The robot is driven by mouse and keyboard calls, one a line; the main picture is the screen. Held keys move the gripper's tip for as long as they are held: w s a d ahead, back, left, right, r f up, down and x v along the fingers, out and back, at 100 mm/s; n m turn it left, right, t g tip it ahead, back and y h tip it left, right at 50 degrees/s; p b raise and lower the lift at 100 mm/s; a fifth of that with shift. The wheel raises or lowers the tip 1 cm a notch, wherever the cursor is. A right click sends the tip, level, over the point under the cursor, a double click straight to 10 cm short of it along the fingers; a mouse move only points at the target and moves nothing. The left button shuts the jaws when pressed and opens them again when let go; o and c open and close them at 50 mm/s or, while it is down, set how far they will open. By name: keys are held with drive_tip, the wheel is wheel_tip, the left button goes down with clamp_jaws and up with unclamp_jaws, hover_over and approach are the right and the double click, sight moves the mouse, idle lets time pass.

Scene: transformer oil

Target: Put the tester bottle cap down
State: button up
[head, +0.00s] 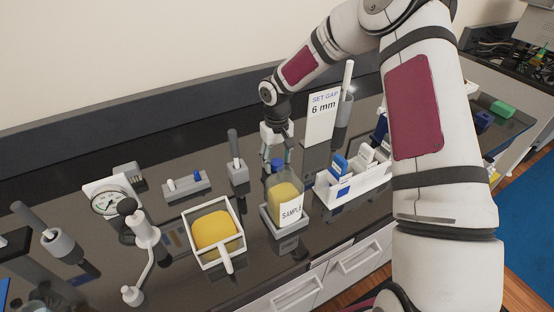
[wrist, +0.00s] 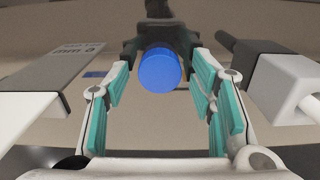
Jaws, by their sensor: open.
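My gripper (head: 275,156) points down over the dark counter, just behind the sample bottle (head: 284,190) in the head view. Its teal fingers (wrist: 162,90) are open in the wrist view. The blue cap (wrist: 160,70) is between them, with a gap visible on each side. In the head view a blue cap (head: 278,164) shows at the bottle's top edge, close to the fingertips. I cannot tell there whether it sits on the bottle or behind it. The wrist view shows no bottle under the cap. The bottle holds yellow liquid and stands on a grey base.
A "6 mm" sign (head: 321,116) stands close right of my gripper. A grey block with a black handle (head: 237,171) is to the left. A white rack (head: 352,183), a yellow-filled tray (head: 214,231) and a gauge (head: 107,202) stand nearby. The counter is glossy.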

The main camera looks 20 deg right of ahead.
sight(277, 162)
drive_tip(key=s+r+t+h+b, duration=0.1)
drive_tip(key=s+r, duration=0.2)
drive_tip(key=r, duration=0.8)
drive_tip(key=s+r, duration=0.4)
drive_tip(key=r, duration=0.6)
drive_tip(key=s+r+m+t, duration=0.1)
drive_tip(key=s+r, duration=0.3)
drive_tip(key=s, duration=0.8)
drive_tip(key=s+r+m+t+y, duration=0.1)
drive_tip(key=s+r+t, duration=0.2)
drive_tip(key=s, duration=1)
wheel_tip(277, 162, up, 3)
drive_tip(key=shift+s+d+f, duration=0.2)
drive_tip(key=shift+s, duration=0.05)
drive_tip(key=shift+o, duration=0.5)
